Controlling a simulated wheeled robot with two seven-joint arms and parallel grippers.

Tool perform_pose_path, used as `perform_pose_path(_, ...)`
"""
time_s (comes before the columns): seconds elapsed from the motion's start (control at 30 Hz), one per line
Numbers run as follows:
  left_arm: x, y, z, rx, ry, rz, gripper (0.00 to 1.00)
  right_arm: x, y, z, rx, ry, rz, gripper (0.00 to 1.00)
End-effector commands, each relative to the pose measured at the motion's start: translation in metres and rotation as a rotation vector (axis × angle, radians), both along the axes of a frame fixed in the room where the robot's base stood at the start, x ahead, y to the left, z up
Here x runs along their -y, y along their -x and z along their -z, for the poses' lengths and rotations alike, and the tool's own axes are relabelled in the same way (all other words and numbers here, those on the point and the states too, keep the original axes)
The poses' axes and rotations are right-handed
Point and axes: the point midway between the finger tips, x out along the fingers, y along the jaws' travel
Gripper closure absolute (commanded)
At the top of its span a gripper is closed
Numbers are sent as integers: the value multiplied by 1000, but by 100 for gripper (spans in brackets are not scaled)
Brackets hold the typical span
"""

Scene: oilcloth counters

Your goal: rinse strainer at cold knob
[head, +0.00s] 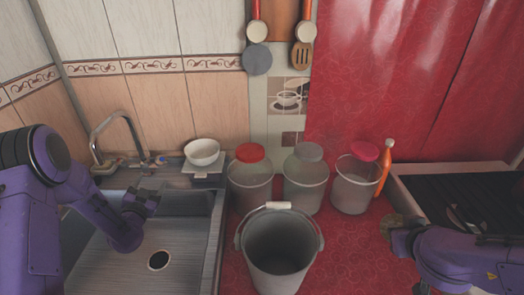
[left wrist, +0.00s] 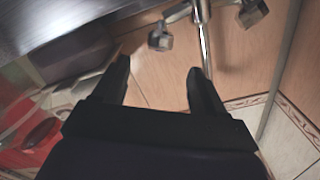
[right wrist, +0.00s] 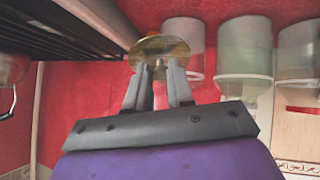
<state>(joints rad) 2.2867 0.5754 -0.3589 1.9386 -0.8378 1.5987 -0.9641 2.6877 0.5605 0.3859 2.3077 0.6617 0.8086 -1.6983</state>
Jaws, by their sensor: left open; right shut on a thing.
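The tap (head: 112,122) rises behind the sink, with a knob (head: 150,161) at its right and another (head: 104,167) at its left. Both knobs (left wrist: 160,40) (left wrist: 252,13) show in the left wrist view; I cannot tell which is cold. My left gripper (head: 148,200) is open and empty over the sink, apart from the right knob. Its fingers (left wrist: 158,72) point towards the tap. My right gripper (right wrist: 158,72) is shut on a round brass-coloured thing (right wrist: 160,46), probably the strainer, above the red counter at right; in the head view it is small and partly hidden.
The sink basin (head: 195,255) is empty around its drain. A bucket (head: 280,262) stands right of it. Several lidded jars (head: 304,185) and an orange bottle (head: 385,168) stand behind. A white bowl (head: 202,151) sits by the tap. A dark stovetop (head: 450,190) is at right.

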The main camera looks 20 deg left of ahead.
Motion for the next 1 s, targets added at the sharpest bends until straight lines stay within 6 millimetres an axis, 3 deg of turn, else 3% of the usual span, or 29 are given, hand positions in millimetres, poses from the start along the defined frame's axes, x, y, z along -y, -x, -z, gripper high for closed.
perform_pose_path(0.17,-2,-4,4,4,-8,1,29,0,0,4,1,-1,-1,100)
perform_pose_path(0.27,-7,-17,2,5,-7,-2,29,-1,0,-2,1,0,-2,100)
perform_pose_path(0.5,-27,-71,2,4,-9,-5,29,-1,-1,-14,0,0,-3,100)
perform_pose_path(0.7,-36,-104,4,3,-8,-3,29,-1,-1,-17,0,0,-3,100)
perform_pose_path(1.0,-39,-114,5,2,-6,-2,29,-1,-1,-17,0,0,-3,100)
